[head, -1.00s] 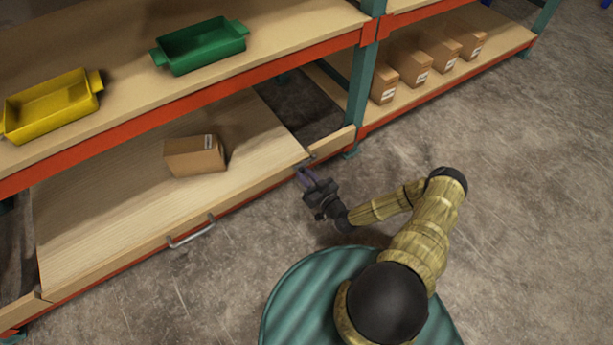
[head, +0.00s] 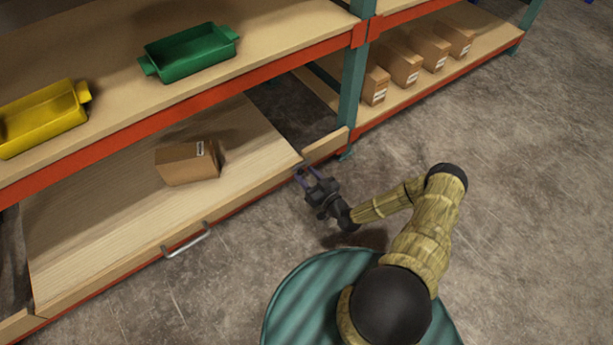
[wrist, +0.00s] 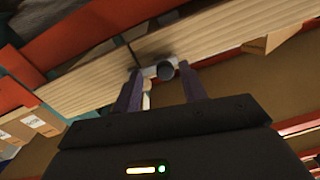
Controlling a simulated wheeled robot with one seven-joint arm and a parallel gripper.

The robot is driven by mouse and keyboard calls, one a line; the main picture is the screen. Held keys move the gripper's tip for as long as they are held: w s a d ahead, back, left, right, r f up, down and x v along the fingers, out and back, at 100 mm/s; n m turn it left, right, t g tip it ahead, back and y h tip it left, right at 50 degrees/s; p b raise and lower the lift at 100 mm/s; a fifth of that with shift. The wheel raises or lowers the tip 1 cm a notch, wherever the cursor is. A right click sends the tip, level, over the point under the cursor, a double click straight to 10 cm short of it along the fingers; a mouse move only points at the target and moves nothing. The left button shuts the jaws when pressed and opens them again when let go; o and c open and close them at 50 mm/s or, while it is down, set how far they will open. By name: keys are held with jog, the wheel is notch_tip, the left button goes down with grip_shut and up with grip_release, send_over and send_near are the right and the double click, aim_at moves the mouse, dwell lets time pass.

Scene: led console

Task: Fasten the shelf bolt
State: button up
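The shelf bolt (wrist: 165,71) shows in the wrist view as a dark round end beside a pale grey metal fitting, at the seam between two wooden front edges. My gripper (wrist: 160,88) is open, with one purple finger on each side of the bolt's near side. I cannot tell whether either finger touches it. In the head view my gripper (head: 306,170) is at the right end of the wooden shelf board (head: 95,205), by its front edge. The bolt is too small to make out there.
A carton (head: 188,163) lies on the board, which has a metal handle (head: 186,240) in front. A green bin (head: 188,53) and yellow bin (head: 42,120) stand on the shelf above. A teal post (head: 353,95) rises right of my gripper. The floor in front is clear.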

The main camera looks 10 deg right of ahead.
jog(key=shift+s, duration=0.1)
jog(key=p+v, duration=0.6)
jog(key=v, duration=1.1)
jog(key=shift+p, duration=0.4)
jog(key=shift+s+d, duration=0.1)
jog(key=shift+d, duration=0.05)
